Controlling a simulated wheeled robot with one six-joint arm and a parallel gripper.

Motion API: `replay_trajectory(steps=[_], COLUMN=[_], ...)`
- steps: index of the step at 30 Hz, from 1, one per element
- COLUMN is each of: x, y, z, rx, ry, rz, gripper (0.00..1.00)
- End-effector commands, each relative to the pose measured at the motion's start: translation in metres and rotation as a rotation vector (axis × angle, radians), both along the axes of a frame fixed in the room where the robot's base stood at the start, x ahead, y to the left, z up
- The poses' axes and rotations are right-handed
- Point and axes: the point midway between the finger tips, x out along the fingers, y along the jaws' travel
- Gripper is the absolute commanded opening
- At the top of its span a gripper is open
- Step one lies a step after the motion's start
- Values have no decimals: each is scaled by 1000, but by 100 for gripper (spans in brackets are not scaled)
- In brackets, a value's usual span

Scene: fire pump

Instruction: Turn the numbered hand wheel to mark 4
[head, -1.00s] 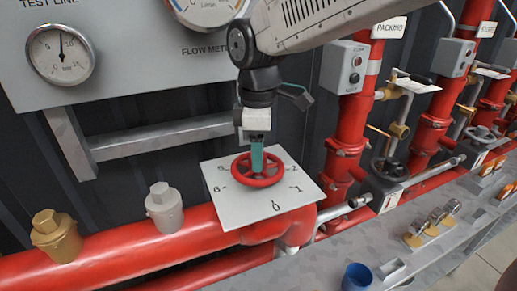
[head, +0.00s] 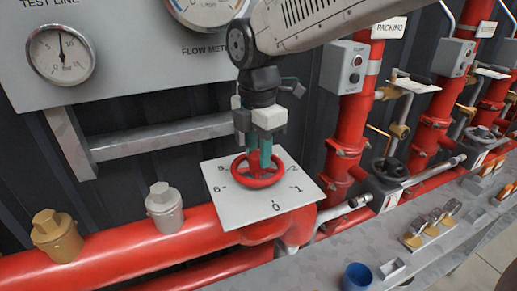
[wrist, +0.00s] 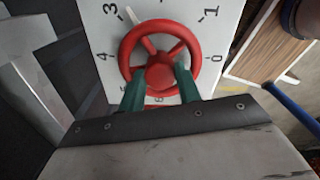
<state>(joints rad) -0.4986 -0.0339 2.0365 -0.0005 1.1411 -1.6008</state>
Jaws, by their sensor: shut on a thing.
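The red hand wheel (head: 262,181) lies on a square white plate (head: 238,208) with numbers around it. The wheel also shows in the wrist view (wrist: 126,48). There a thin whitish pointer (wrist: 147,17) at the wheel's rim lies between the 3 and the 1, nearer the 3; the 2 is out of that view. The 4 (wrist: 102,57) is left of the wheel. My gripper (wrist: 161,73) is over the wheel from above, its two green fingers inside the rim, one on each side of the red hub, shut on the wheel. The fingers partly hide the lower spokes.
A grey panel with gauges (head: 61,54) and a grey rail (head: 160,137) stand behind. A thick red pipe (head: 115,248) runs below. Red riser pipes (head: 352,130) and a black hand wheel (head: 390,170) are to the right.

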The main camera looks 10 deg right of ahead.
Motion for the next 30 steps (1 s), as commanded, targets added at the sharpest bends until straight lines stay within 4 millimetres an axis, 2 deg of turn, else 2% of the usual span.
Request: replay_trajectory(steps=[11, 24, 30], x=[1, 1, 1], y=[0, 1, 1], z=[0, 0, 0], rx=[0, 0, 0], ry=[-1, -2, -2], rz=[55, 659, 715], gripper=[1, 1, 1])
